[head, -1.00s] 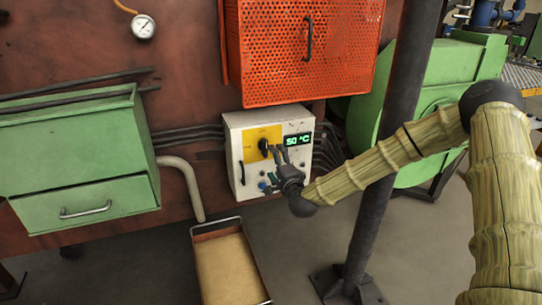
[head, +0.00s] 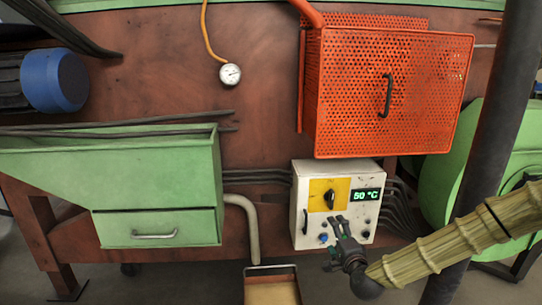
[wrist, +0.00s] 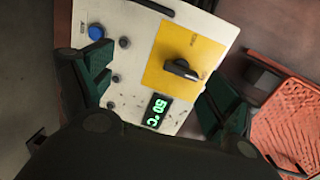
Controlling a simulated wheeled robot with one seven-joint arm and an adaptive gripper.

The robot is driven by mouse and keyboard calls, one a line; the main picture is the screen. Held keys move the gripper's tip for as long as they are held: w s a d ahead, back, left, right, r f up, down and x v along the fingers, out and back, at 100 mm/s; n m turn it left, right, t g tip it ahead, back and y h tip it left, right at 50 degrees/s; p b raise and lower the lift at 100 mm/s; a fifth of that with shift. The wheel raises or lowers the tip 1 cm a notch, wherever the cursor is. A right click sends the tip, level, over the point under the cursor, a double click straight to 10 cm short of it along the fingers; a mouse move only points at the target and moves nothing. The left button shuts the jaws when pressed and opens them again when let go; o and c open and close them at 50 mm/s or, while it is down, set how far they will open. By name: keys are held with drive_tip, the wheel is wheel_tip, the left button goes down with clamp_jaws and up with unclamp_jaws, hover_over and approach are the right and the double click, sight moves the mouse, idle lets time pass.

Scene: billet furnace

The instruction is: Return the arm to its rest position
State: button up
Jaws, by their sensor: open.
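My gripper (head: 340,228) is in front of the lower part of a white control box (head: 298,205). In the wrist view its two dark green fingers (wrist: 150,85) are spread apart with nothing held between them. The box has a yellow plate with a black rotary knob (head: 330,198) and a green display (head: 367,195) reading 50 °C. The knob also shows in the wrist view (wrist: 180,69), beyond the fingers and apart from them. My arm comes in from the lower right of the head view.
An orange perforated guard (head: 350,90) is above the box. A green cabinet with a drawer (head: 158,228) stands left. A dark post (head: 490,130) is close to my arm on the right.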

drive_tip(key=s+a+f+n+g+y, duration=0.1)
drive_tip(key=s+a+f+n+g, duration=0.35)
drive_tip(key=s+f, duration=0.55)
drive_tip(key=s+a+f+n+g+y, duration=0.1)
drive_tip(key=s+a+f+n+g, duration=0.3)
drive_tip(key=s+f, duration=0.6)
drive_tip(key=s+d+f+n+g+h, duration=0.1)
drive_tip(key=s+f+n+g, duration=0.1)
drive_tip(key=s+f, duration=0.35)
drive_tip(key=s+f+n+g, duration=0.1)
drive_tip(key=s+f+g, duration=0.15)
drive_tip(key=s, duration=0.65)
drive_tip(key=s+d+f+n+g+h, duration=0.1)
drive_tip(key=s+f+n, duration=0.1)
drive_tip(key=s+f, duration=0.35)
drive_tip(key=s+d+r+n+g+h, duration=0.1)
drive_tip(key=s+d, duration=0.1)
drive_tip(key=s, duration=0.3)
drive_tip(key=s+d+r+n+g, duration=0.1)
drive_tip(key=s+d+g, duration=0.1)
drive_tip(key=s, duration=0.4)
wheel_tip(320, 180, up, 23)
drive_tip(key=p, duration=2.4)
drive_tip(key=shift+w+f, duration=0.15)
drive_tip(key=shift+a, duration=0.1)
